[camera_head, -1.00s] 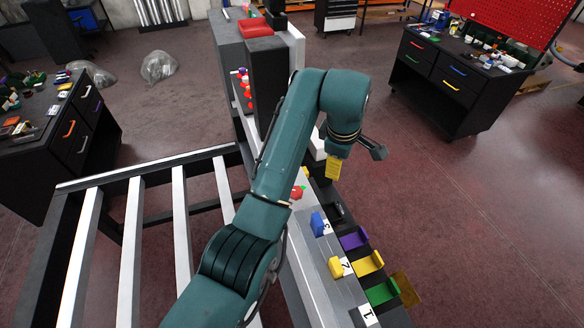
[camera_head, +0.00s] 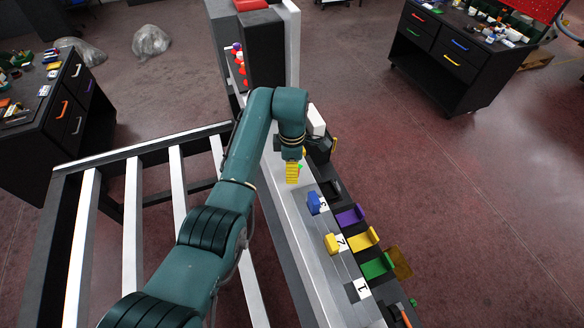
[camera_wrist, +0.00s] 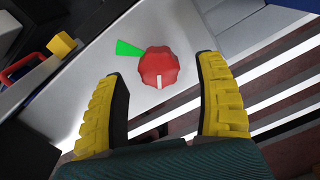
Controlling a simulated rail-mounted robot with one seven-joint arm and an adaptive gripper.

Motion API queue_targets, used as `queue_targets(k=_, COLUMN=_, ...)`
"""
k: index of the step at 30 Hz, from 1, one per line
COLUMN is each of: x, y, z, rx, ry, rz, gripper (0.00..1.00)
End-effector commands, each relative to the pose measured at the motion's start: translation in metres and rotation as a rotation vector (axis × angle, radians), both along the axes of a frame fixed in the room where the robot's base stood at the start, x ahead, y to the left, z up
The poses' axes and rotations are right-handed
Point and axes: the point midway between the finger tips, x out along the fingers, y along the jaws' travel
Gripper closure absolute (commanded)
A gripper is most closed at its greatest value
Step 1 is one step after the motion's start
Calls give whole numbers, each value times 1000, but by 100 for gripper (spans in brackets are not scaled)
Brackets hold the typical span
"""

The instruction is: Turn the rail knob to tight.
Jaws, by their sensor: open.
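The red rail knob (camera_wrist: 158,66) is a scalloped round knob on the grey rail surface in the wrist view. Its white pointer mark faces toward the bottom of the picture, toward my gripper. A green wedge mark (camera_wrist: 129,48) lies beside the knob at its upper left, and the white mark does not line up with it. My gripper (camera_wrist: 160,70) is open, with one yellow ribbed finger to each side of the knob's line and a gap to both. In the head view my gripper (camera_head: 292,172) hangs over the rail and hides the knob; a small bit of green shows beside it.
On the rail in the head view stand a blue handle (camera_head: 313,203) and a yellow handle (camera_head: 332,243), near numbered labels. Purple (camera_head: 350,215), yellow (camera_head: 364,238) and green (camera_head: 377,264) brackets line the right side. A yellow block (camera_wrist: 61,45) shows in the wrist view.

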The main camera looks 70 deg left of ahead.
Motion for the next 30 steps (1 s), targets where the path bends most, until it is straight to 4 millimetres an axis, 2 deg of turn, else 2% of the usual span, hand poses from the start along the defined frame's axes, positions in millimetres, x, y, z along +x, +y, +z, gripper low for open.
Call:
queue_targets(k=4, x=0, y=0, z=-14, rx=-1, ry=0, rz=0, gripper=29)
queue_targets(k=13, x=0, y=0, z=-17, rx=1, ry=0, rz=0, gripper=31)
queue_targets(k=23, x=0, y=0, z=-17, rx=0, ry=0, rz=-1, gripper=94)
queue_targets(k=30, x=0, y=0, z=-17, rx=0, ry=1, rz=-1, gripper=95)
